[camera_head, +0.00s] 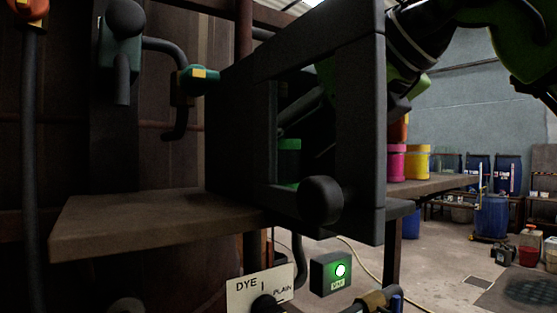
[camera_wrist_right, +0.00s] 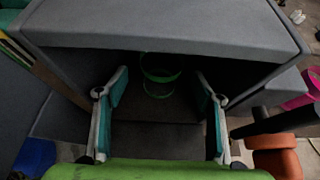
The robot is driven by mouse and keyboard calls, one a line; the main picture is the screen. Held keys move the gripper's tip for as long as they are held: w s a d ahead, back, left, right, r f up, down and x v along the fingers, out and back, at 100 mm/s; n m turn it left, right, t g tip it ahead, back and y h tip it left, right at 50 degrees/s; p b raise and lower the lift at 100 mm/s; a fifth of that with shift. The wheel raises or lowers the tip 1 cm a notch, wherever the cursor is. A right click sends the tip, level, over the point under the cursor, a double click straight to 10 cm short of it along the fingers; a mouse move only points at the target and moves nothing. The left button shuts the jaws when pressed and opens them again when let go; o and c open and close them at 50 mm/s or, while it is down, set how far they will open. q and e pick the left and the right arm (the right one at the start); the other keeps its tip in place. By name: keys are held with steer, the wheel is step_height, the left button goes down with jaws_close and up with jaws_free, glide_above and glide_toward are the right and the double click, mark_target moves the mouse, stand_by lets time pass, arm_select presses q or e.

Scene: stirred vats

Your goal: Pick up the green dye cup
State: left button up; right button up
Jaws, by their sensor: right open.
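The green dye cup (camera_head: 289,150) stands inside a dark grey box-like frame, seen through its opening in the head view. The frame and its front bar hide part of it. In the right wrist view the cup (camera_wrist_right: 161,77) shows as green bands in the dark interior, between and beyond the fingertips. My right gripper (camera_wrist_right: 161,88) is open and empty, its two teal-padded fingers spread to either side of the cup's line. In the head view my right arm comes in from the upper right behind the frame, which hides much of the gripper. My left gripper is not in view.
The grey frame (camera_head: 362,130) has a top edge close over the right gripper and a round dark knob (camera_head: 321,200) in front. Pink (camera_head: 396,163) and yellow (camera_head: 417,162) cups stand to the right. A bare shelf (camera_head: 150,222) lies left; a sign (camera_head: 260,288) is below.

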steer(key=p+x, duration=0.2)
steer(key=x, duration=0.2)
steer(key=shift+d, duration=0.15)
steer(key=shift+w+a+f, duration=0.3)
steer(key=shift+w+f, duration=0.05)
steer(key=shift+w, duration=0.05)
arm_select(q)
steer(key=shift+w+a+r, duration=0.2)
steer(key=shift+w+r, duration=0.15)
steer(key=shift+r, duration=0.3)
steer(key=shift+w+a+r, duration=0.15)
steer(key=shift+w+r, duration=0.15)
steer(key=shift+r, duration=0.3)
arm_select(e)
steer(key=shift+s, duration=0.1)
steer(key=shift+c, duration=0.3)
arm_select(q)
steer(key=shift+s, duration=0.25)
arm_select(e)
steer(key=shift+d+r, duration=0.1)
steer(key=c, duration=1.2)
